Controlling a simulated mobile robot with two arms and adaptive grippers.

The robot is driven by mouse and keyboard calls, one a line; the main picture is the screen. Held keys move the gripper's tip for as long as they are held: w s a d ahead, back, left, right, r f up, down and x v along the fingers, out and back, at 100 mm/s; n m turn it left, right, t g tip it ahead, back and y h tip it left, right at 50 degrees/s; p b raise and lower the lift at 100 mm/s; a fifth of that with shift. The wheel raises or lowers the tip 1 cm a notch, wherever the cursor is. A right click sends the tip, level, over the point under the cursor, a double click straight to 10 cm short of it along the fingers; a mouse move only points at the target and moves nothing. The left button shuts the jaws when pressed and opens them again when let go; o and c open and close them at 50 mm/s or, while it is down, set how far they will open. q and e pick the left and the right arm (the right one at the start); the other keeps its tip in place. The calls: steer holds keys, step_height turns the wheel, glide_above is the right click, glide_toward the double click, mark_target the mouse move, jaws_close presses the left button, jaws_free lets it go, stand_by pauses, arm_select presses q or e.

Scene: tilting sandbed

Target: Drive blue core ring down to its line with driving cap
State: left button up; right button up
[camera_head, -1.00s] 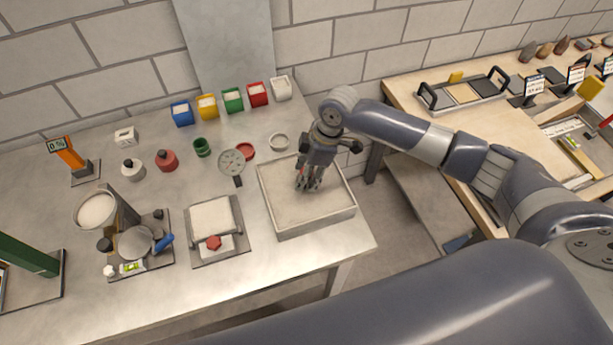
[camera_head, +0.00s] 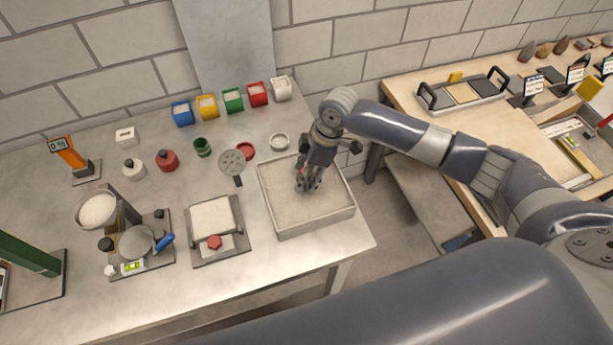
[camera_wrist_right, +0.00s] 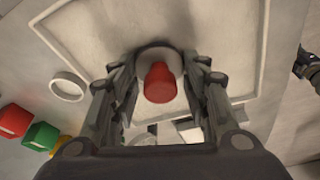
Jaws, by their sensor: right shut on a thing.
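My right gripper (camera_head: 309,184) points down into the sand tray (camera_head: 302,228), low over the pale sand. In the right wrist view the right gripper (camera_wrist_right: 160,80) is shut on a red-handled tool (camera_wrist_right: 160,84) with a pale, wider round part behind the handle, which looks like the driving cap. In the head view only a speck of red shows between the fingers. I cannot make out the blue core ring or its line; the tool and fingers cover the spot below. My left gripper is not in view.
A white ring-shaped dish (camera_head: 279,141), a red lid (camera_head: 246,151) and a perforated scoop (camera_head: 232,163) lie left of the tray. Coloured bins (camera_head: 232,100) line the back. A levelled-sand pan (camera_head: 212,216) sits further left. A wooden bench (camera_head: 450,125) stands right.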

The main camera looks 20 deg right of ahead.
steer(key=shift+s+f, duration=0.35)
steer(key=shift+f, duration=0.25)
steer(key=shift+c, duration=0.2)
stand_by(0.9)
steer(key=shift+r+p, duration=0.1)
steer(key=shift+p, duration=0.2)
steer(key=shift+w+r, duration=0.2)
steer(key=shift+r, duration=1.65)
steer(key=shift+w+r, duration=0.15)
steer(key=shift+r, duration=1.65)
